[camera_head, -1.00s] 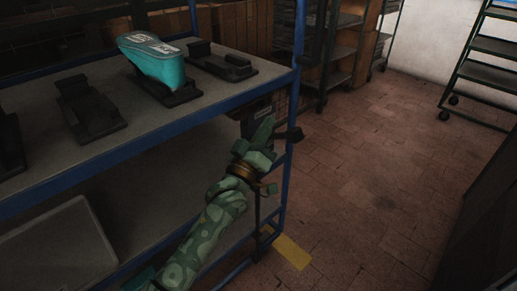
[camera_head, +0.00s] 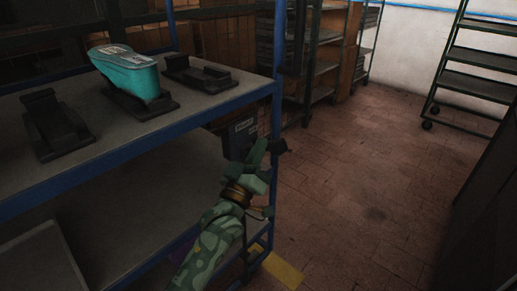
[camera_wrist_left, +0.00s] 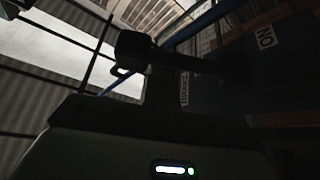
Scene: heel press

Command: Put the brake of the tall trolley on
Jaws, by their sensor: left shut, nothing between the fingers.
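The tall trolley appears to be the blue-framed rack (camera_head: 276,110) on the left in the head view; a corner post is near the middle. A dark box (camera_head: 240,138) with a small pale label is mounted by that post. A black lever knob (camera_head: 280,146) sticks out beside the post. My left gripper (camera_head: 260,152) is shut and empty, just left of and below the knob; contact cannot be told. My right gripper is out of view.
The rack's upper shelf (camera_head: 110,140) holds black stands, one with a teal heel-like piece (camera_head: 128,72). A grey tray (camera_head: 40,265) lies below. A dark green wheeled rack (camera_head: 480,55) stands at right. Brown floor (camera_head: 360,180) is clear between. A yellow patch (camera_head: 283,270) lies by the post.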

